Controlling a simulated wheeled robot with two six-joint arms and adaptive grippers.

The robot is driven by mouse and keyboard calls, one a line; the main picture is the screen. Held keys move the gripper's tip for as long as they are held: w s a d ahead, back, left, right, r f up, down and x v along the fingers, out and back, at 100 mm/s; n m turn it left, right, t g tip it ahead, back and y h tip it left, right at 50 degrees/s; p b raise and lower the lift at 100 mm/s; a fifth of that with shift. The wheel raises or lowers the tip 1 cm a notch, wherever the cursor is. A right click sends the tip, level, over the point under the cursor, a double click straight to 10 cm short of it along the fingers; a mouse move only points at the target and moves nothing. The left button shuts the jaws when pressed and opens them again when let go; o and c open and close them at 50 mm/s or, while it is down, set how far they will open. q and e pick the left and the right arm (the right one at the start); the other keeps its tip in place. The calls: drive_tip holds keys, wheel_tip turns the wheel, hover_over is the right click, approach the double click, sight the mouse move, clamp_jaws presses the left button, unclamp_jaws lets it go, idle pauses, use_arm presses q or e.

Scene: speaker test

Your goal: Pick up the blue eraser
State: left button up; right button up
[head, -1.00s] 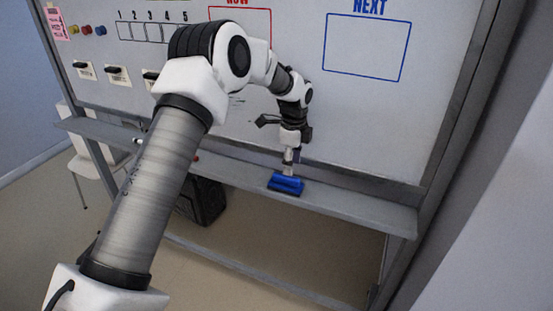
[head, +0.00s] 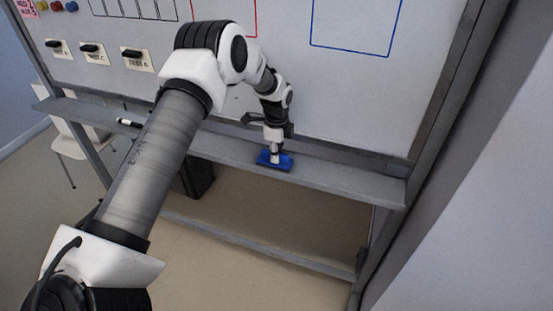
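The blue eraser (head: 285,163) lies on the grey ledge (head: 345,182) along the bottom of the whiteboard. My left gripper (head: 275,158) points down onto the eraser from above, its tip overlapping the middle of the eraser in the head view. The fingertips are small and partly merge with the eraser, so I cannot tell whether they are open or closed around it. The eraser appears to rest flat on the ledge. My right gripper is not in view.
The whiteboard (head: 340,100) rises directly behind the ledge. A marker (head: 128,122) lies further left on the ledge. A black box (head: 196,180) stands on the floor below, and a white chair (head: 72,142) is at the left. The ledge right of the eraser is clear.

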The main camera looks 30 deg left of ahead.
use_arm(q)
drive_tip(key=shift+a+f, duration=0.1)
drive_tip(key=shift+a, duration=0.1)
clamp_jaws()
drive_tip(key=shift+w+r+b, duration=0.15)
drive_tip(key=shift+r+b, duration=0.3)
drive_tip(key=shift+b, duration=0.1)
wheel_tip(320, 180, up, 2)
drive_tip(key=shift+r+b, duration=0.1)
drive_tip(key=shift+b, duration=0.65)
drive_tip(key=s+d+r+b, duration=0.1)
drive_tip(key=s+d+b, duration=0.1)
drive_tip(key=d, duration=0.5)
drive_tip(key=s+d+r+b, duration=0.1)
drive_tip(key=s+d+b, duration=0.1)
drive_tip(key=d, duration=0.6)
drive_tip(key=shift+s+d+b, duration=0.2)
drive_tip(key=shift+s+b, duration=0.15)
drive_tip(key=shift+b, duration=0.25)
